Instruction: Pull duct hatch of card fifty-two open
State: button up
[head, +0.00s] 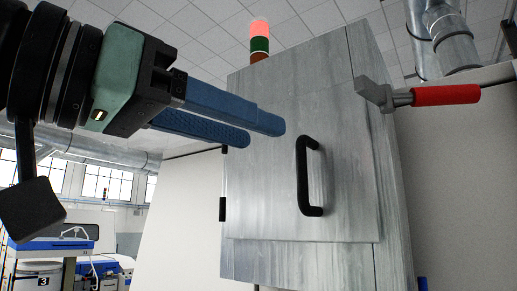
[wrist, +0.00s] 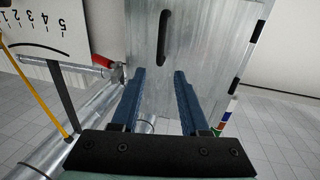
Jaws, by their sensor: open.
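The duct hatch (head: 262,195) is a grey, brushed-metal door on the front of a tall metal cabinet, and it looks closed. Its black bar handle (head: 302,177) stands upright on the right half of the door. Black hinges show on the door's left edge. My gripper (head: 263,132) has two blue fingers, open and empty, in front of the hatch and up and left of the handle in the head view. In the wrist view the handle (wrist: 163,38) lies beyond the open fingertips (wrist: 159,72), apart from them. No card number is readable on the hatch.
A lever with a red grip (head: 445,95) sticks out right of the cabinet. A signal lamp (head: 260,40) stands on top. Round metal ducts (head: 447,42) run at upper right. The wrist view shows a numbered scale plate (wrist: 45,30) and a yellow rod (wrist: 38,88) at left.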

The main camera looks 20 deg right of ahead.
aim_at(297, 144)
jog(key=p+x, duration=0.3)
jog(key=x, duration=0.4)
jog(key=shift+w+d+r, duration=0.1)
jog(key=shift+d+r, duration=0.05)
jog(key=shift+d, duration=0.2)
jog(key=shift+w+d+p, duration=0.25)
jog(key=shift+d+p, duration=0.1)
jog(key=shift+d, duration=0.1)
grip_shut()
dwell(0.6)
